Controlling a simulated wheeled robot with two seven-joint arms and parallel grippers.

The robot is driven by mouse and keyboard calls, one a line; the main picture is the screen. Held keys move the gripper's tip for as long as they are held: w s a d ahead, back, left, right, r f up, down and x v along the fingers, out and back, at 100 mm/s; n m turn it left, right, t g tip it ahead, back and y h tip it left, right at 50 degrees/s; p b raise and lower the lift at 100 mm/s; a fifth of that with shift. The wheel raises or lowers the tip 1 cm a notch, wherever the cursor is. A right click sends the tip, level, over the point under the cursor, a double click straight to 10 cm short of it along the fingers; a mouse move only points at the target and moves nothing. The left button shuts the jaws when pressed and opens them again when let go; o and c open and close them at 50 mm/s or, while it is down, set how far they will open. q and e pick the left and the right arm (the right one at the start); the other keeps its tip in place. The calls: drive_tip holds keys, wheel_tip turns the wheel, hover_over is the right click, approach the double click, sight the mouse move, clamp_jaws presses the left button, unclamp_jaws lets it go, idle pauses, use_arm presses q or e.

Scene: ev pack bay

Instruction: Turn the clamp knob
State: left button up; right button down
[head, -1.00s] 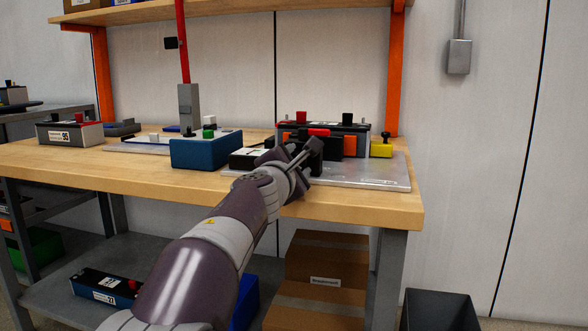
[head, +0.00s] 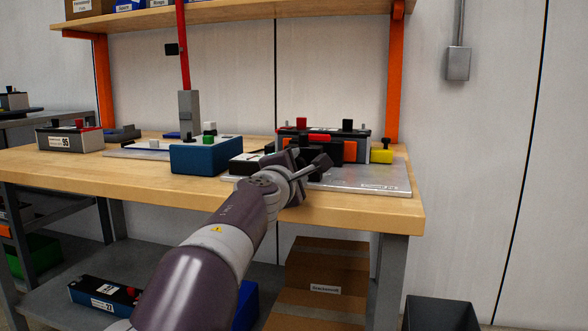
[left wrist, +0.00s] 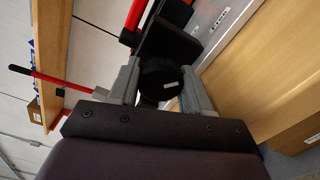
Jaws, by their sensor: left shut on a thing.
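The clamp knob (left wrist: 161,80) is a dark, rounded knob in the left wrist view. It sits between the two grey fingers of my left gripper (left wrist: 160,92), which is shut on it. In the head view my left gripper (head: 308,170) is over the grey metal plate (head: 372,180) at the right of the workbench, in front of a black battery pack (head: 362,135) with red and black terminals. The knob cannot be made out in the head view behind the gripper. My right gripper is not in view.
A blue box (head: 206,156) stands just left of my gripper. A yellow block (head: 381,156) with a black top knob is to the right on the plate. A grey post (head: 188,110) and an overhead shelf (head: 235,18) stand behind. The bench's front strip is clear.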

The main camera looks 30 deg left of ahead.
use_arm(q)
drive_tip(key=o, duration=1.1)
drive_tip(key=shift+d+r, duration=0.1)
drive_tip(key=shift+d, duration=0.1)
drive_tip(key=shift+c, duration=0.2)
drive_tip(key=b+v, duration=0.1)
drive_tip(key=v, duration=1.1)
drive_tip(key=shift+s+b, duration=0.35)
